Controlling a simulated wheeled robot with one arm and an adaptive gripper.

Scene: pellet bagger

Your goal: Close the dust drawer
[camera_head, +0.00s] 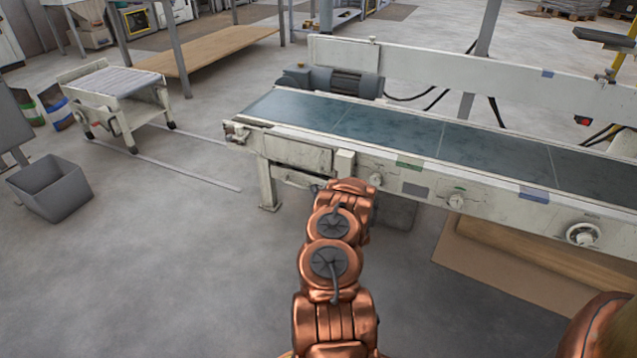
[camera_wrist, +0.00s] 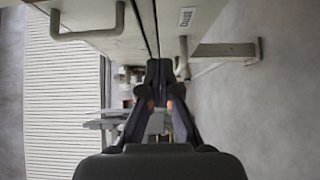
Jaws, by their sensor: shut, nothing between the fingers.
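My gripper (camera_wrist: 160,78) is shut and empty in the wrist view, its dark fingertips together close to pale machine panels. A pale panel at the upper left carries a bar handle (camera_wrist: 88,34). A dark seam separates it from a panel with a small label (camera_wrist: 186,17). I cannot tell for sure which panel is the dust drawer, nor whether the fingertips touch it. In the head view, my copper arm reaches under the left end of the conveyor (camera_head: 390,130) and hides my gripper. A pale front (camera_head: 290,174) shows under the conveyor frame there, partly hidden by my arm.
Knobs, including a dial (camera_head: 583,234), line the conveyor's front rail. A conveyor leg (camera_head: 267,185) stands left of my arm. A grey bin (camera_head: 50,188) and a small roller table (camera_head: 112,85) stand farther left. The floor between is clear.

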